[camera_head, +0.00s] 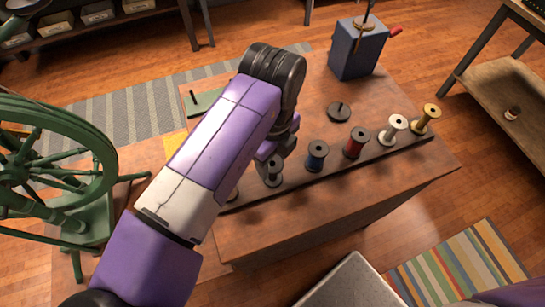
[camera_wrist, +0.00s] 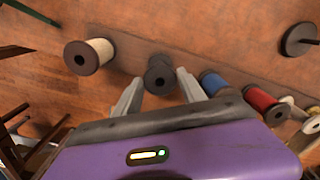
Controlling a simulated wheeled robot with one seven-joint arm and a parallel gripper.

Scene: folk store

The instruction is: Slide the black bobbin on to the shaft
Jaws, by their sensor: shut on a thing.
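The black bobbin (camera_head: 273,172) is upright in the row on the long dark board. My gripper (camera_head: 268,155) is right over it, and its fingers are closed on the bobbin's sides. In the wrist view the bobbin (camera_wrist: 160,76) sits between the two grey fingertips (camera_wrist: 159,79). Upright shafts show in several places: a short peg on a black disc (camera_head: 339,112), a thin peg on a green base (camera_head: 205,102), and a spindle on top of a blue box (camera_head: 358,46). I cannot tell which is the task's shaft.
A cream bobbin (camera_wrist: 90,55) is at the left. A green spinning wheel (camera_head: 50,150) stands left of the table.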

